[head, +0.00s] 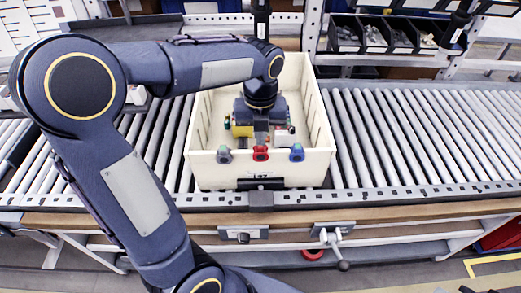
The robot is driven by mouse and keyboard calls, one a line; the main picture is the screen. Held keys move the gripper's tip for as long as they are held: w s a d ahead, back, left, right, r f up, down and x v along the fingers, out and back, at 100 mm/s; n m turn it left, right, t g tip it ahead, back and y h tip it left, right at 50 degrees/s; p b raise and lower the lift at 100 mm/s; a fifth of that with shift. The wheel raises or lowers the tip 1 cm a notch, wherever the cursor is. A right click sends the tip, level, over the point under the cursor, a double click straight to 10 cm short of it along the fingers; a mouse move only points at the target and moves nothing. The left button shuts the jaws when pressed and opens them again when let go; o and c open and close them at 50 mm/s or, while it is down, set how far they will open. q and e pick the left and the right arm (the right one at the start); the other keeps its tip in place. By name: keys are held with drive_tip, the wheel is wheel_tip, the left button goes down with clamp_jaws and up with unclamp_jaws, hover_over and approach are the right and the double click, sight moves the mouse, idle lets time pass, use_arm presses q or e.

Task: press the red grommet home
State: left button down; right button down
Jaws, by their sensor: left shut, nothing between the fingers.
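The red grommet (261,153) sits at the top edge of the front wall of a cream bin (205,172), between a grey grommet (224,155) on its left and a blue grommet (297,153) on its right. How deep the red one is seated cannot be told. My left gripper (261,139) points down inside the bin, just behind and above the red grommet in the picture. Its fingers are shut and empty. Whether it touches the grommet cannot be told. My right gripper is not in view.
The bin stands on a roller conveyor (400,125). Small items, including a yellow one (242,131) and a white one (282,137), lie in the bin near my gripper. Black part bins (375,36) stand behind. A handle (335,247) hangs below the front rail.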

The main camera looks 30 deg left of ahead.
use_arm(q)
drive_tip(key=shift+s+f+b, duration=0.1)
drive_tip(key=shift+f+b, duration=0.2)
drive_tip(key=shift+f, duration=0.05)
idle(0.5)
idle(0.3)
wheel_tip(320, 180, up, 5)
drive_tip(key=p, duration=0.4)
drive_tip(key=shift+r+p, duration=0.1)
drive_tip(key=shift+p, duration=0.3)
